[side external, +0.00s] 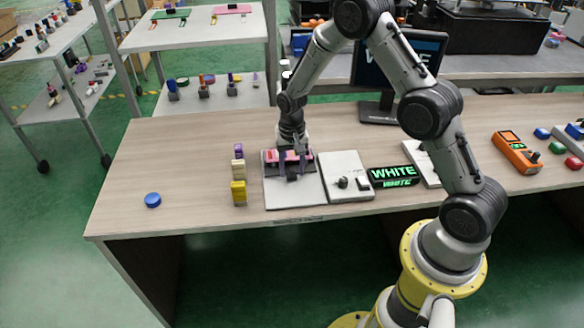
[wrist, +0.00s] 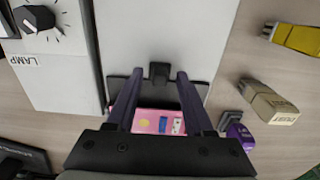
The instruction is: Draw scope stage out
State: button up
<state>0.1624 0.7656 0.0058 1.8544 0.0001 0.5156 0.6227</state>
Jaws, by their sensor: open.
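The scope stage is a dark plate (wrist: 117,87) with a pink slide (wrist: 160,121) on it and a small black handle (wrist: 159,70) at one edge. In the side external view, the pink slide (side external: 288,155) and the black handle (side external: 291,177) sit on a white base panel (side external: 292,196). My gripper (wrist: 160,76) is open over the stage, also seen in the side view (side external: 296,171). Its two dark purple fingers stand on either side of the handle, with gaps visible in the wrist view. The gripper's palm hides part of the slide.
A white lamp panel (side external: 345,180) with a black knob stands beside the base, next to a lit WHITE sign (side external: 395,177). Yellow (side external: 239,192), beige (side external: 238,169) and purple (side external: 238,151) labelled pieces stand left of the base. A blue disc (side external: 153,200) lies further left on clear table.

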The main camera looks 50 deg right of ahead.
grip_shut()
dwell(1.4)
